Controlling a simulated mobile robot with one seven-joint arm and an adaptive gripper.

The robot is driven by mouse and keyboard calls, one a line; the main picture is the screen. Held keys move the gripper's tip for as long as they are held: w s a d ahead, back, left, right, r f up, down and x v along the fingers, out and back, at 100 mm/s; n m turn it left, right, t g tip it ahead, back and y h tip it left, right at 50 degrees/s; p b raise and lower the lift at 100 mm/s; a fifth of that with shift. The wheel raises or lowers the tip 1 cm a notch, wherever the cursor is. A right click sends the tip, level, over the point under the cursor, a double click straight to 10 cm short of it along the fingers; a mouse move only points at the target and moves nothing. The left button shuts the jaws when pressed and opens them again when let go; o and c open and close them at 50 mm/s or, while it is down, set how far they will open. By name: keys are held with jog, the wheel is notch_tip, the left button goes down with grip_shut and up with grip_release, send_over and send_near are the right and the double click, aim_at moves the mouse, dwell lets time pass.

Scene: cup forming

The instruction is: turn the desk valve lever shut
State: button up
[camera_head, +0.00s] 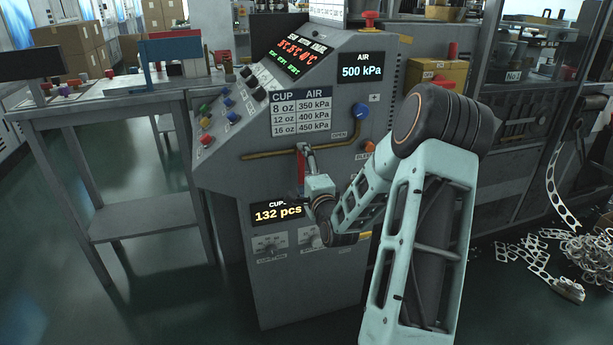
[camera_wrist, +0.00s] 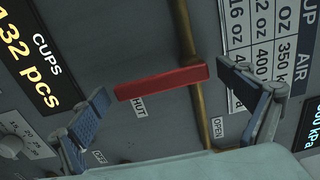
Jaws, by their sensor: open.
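The red valve lever (camera_wrist: 160,83) lies crosswise to the brass pipe (camera_wrist: 190,30) in the wrist view, one end at the pipe. Its free end is beside a label whose readable letters are "HUT" (camera_wrist: 140,107). An "OPEN" label (camera_wrist: 217,128) is beside the pipe. My gripper (camera_wrist: 163,78) is open, one finger off each end of the lever, with visible gaps. In the head view the lever (camera_head: 301,170) points down below the pipe (camera_head: 275,154), partly hidden by my gripper (camera_head: 307,152).
The grey console (camera_head: 230,165) carries knobs, coloured buttons and displays reading 500 kPa and 132 pcs. A blue knob (camera_head: 361,111) is at the pipe's right end. A metal table (camera_head: 140,205) stands left; shelving and scrap strips (camera_head: 585,255) are right.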

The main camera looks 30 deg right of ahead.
jog(key=v, duration=1.1)
jog(key=shift+s, duration=0.35)
